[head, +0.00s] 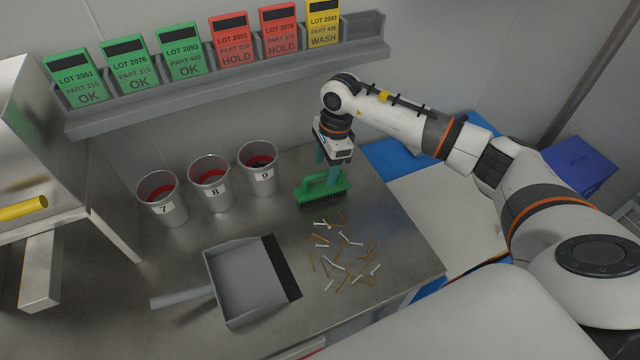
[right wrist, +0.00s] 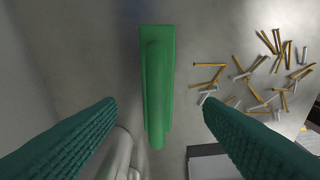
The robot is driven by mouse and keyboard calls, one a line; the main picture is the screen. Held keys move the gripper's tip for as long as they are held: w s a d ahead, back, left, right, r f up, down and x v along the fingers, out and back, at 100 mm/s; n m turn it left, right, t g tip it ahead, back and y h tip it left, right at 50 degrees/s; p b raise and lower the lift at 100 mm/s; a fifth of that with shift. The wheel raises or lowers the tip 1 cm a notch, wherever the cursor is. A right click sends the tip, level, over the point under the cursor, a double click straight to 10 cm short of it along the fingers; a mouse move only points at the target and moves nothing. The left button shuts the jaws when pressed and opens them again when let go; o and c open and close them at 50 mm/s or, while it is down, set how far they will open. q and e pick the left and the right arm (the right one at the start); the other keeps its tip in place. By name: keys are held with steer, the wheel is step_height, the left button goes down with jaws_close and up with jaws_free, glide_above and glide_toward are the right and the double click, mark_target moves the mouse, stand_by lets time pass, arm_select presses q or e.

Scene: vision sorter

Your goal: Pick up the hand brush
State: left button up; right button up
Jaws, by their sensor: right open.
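The green hand brush (head: 322,189) rests bristles down on the metal table, with its handle on top. My right gripper (head: 328,170) is above it, pointing down, with its teal fingers around the handle area. In the right wrist view the brush (right wrist: 156,85) lies lengthwise between the two open fingers (right wrist: 158,112), with a gap on each side. Whether the fingertips reach down to handle height is hard to tell. My left gripper is not in view.
Screws and nails (head: 343,252) lie scattered in front of the brush. A grey dustpan (head: 240,283) lies front left. A rack (head: 230,75) of lot cards runs along the wall.

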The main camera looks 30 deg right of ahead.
mark_target(322, 186)
steer(key=shift+f, duration=0.85)
steer(key=shift+f+p, duration=0.3)
steer(key=shift+p, duration=0.05)
steer(key=f+p, duration=0.1)
steer(key=f, duration=0.2)
steer(key=shift+w+a+f+p, duration=0.2)
steer(key=shift+f+p, duration=0.1)
steer(key=shift+p, duration=0.05)
steer(key=shift+w+a+f, duration=0.1)
steer(key=shift+f, duration=0.45)
steer(key=shift+c, duration=1.3)
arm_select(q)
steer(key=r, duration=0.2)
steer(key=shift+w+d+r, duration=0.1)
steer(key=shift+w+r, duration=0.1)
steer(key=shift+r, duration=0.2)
arm_select(e)
steer(key=c, duration=0.9)
